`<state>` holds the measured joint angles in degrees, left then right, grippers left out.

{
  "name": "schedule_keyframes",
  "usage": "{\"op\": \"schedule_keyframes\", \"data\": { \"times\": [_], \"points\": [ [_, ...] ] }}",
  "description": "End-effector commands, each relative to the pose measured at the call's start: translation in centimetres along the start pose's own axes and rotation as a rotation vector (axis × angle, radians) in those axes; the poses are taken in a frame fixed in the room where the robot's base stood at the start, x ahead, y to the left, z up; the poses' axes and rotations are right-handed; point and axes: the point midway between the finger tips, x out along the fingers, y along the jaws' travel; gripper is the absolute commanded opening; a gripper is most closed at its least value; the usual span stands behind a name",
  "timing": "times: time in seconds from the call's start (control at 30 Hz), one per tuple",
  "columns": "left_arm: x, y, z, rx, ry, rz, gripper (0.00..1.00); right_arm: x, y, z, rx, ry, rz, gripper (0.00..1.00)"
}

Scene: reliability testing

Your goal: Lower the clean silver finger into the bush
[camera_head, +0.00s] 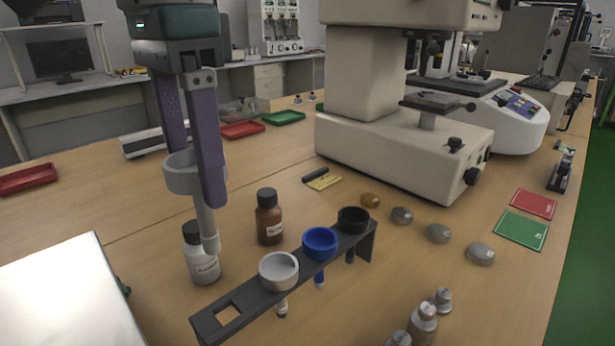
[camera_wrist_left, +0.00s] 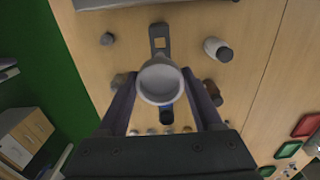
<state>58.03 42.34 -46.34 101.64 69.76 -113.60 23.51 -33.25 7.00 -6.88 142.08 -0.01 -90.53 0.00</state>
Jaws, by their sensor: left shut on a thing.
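My left gripper (camera_head: 196,180) points down and is shut on a silver-grey cup-shaped piece (camera_head: 177,178) with a long thin stem (camera_head: 206,225). The piece hangs stem down, in front of a white bottle in the head view. In the left wrist view the cup (camera_wrist_left: 160,84) sits between the fingers, above the dark rack (camera_wrist_left: 160,42), hiding much of it. The rack (camera_head: 228,314) has a square opening at its near end. It carries a white cup (camera_head: 278,272), a blue cup (camera_head: 320,244) and a black cup (camera_head: 353,219). I cannot tell which part is the bush. My right gripper is not in view.
The white bottle (camera_head: 202,266) and a brown bottle (camera_head: 269,216) stand behind the rack. Silver metal pieces (camera_head: 422,325) stand in front of it. Several rounded lumps (camera_head: 438,233) lie right of it, before a large beige machine (camera_head: 395,160).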

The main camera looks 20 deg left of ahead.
Motion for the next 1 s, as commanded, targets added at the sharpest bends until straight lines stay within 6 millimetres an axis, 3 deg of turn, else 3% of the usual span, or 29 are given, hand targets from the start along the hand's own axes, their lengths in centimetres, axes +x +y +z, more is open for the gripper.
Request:
{"op": "schedule_keyframes", "data": {
  "times": [0.17,0.5,1.0],
  "points": [
    [-1.5,0.0,0.0,-0.001,0.001,0.000,0.09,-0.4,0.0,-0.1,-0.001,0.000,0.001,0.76],
    [-1.6,0.0,0.0,-0.001,0.000,0.000,0.09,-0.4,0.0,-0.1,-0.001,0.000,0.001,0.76],
    [1.4,0.0,0.0,-0.001,-0.001,0.000,0.09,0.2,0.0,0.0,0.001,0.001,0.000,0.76]
  ]
}}
